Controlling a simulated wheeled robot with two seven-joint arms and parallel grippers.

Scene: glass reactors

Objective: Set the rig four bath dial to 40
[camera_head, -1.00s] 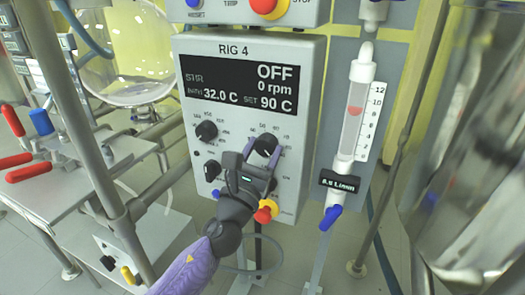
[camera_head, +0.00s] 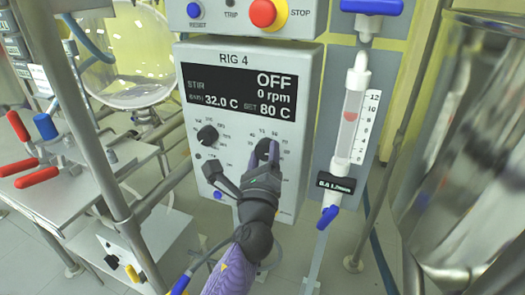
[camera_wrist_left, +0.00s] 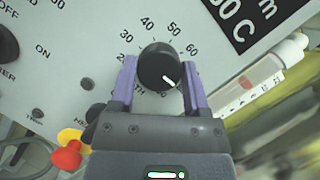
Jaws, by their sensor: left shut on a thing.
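The rig four panel (camera_head: 292,180) is a white box labelled RIG 4. Its display (camera_head: 240,85) reads OFF, 0 rpm, bath 32.0 C and set 80 C. The black bath dial (camera_head: 267,147) is on the panel's right side. My left gripper (camera_head: 264,155) is shut on this dial. In the left wrist view, the purple fingers stand on either side of the dial (camera_wrist_left: 160,62), and its white pointer line points to the lower right, past the 60 mark. Some scale numbers are hidden behind the gripper. My right gripper is not in view.
A second black knob (camera_head: 207,135) is left on the panel. A red stop button (camera_head: 263,13) sits above. A flow meter tube (camera_head: 350,115) with a blue valve (camera_head: 328,216) stands to the right. Metal posts and a glass vessel (camera_head: 120,50) are at left.

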